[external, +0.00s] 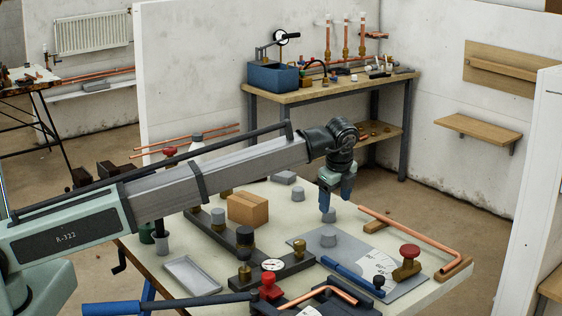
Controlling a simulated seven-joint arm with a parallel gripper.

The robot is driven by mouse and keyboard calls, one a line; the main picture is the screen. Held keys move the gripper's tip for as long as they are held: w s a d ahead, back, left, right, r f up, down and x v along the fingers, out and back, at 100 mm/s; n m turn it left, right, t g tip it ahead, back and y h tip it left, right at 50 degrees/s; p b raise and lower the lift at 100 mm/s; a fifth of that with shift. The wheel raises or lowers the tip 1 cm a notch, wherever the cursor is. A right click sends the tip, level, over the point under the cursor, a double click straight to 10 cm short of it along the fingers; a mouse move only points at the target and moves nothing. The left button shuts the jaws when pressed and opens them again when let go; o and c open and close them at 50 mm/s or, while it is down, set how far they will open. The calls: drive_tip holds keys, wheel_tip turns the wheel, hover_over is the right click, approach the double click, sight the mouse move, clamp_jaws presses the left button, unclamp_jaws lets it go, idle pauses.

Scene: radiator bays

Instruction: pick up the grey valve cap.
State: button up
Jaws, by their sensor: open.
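My gripper (336,200) hangs over the far middle of the table, its blue fingers pointing down. It is open with nothing seen between the fingers. A small grey cap (329,217) stands just below the fingertips, partly hidden by them; whether they touch it I cannot tell. A second grey cap (328,238), tapered and upright, stands nearer on a grey sheet (305,244). Other small grey pieces sit farther left, one near the manifold (218,216). I cannot tell which grey piece is the valve cap.
A cardboard box (248,208) stands left of my gripper. A bent copper pipe (415,232) lies to the right, with a red-knobbed valve (407,262) nearer. A dark manifold with a gauge (272,265) is in front.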

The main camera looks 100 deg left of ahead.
drive_tip(key=s+a+r+m+h, duration=0.1)
drive_tip(key=s+a+r, duration=0.1)
drive_tip(key=s+a, duration=0.35)
drive_tip(key=s+a+r+h, duration=0.1)
drive_tip(key=s+a+r, duration=0.1)
drive_tip(key=a, duration=0.6)
drive_tip(key=s+a+r+m+h, duration=0.1)
drive_tip(key=s+a+r, duration=0.15)
drive_tip(key=a, duration=0.45)
hover_over(299, 188)
drive_tip(key=shift+t, duration=0.3)
drive_tip(key=f, duration=0.9)
drive_tip(key=shift+w+d, duration=0.1)
drive_tip(key=shift+w, duration=0.1)
drive_tip(key=shift+s+f, duration=0.15)
drive_tip(key=shift+f, duration=1.2)
drive_tip(key=shift+s+f, duration=0.1)
drive_tip(key=shift+f, duration=1.25)
drive_tip(key=shift+c, duration=0.5)
drive_tip(key=c, duration=1)
